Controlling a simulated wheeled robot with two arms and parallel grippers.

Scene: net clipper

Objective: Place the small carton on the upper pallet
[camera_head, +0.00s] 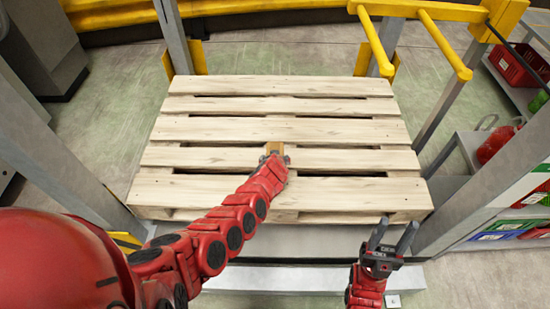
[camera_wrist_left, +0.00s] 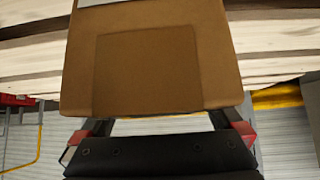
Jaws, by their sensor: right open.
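The small carton (camera_head: 275,148) is brown and sits at the tip of my left gripper (camera_head: 274,157), over the middle of the light wooden pallet (camera_head: 290,131). In the left wrist view the carton (camera_wrist_left: 150,60) fills the upper middle, with a pale strip at its top edge. My left gripper (camera_wrist_left: 160,128) is shut on it, though the carton hides the fingertips. I cannot tell whether the carton touches the planks. My right gripper (camera_head: 394,236) is open and empty in front of the pallet's near right edge.
Grey posts (camera_head: 176,40) stand around the pallet, with yellow rails (camera_head: 445,45) at the back right. Red and green bins (camera_head: 525,193) sit on the right. A red crate (camera_head: 518,66) stands at the far right. The pallet's other planks are bare.

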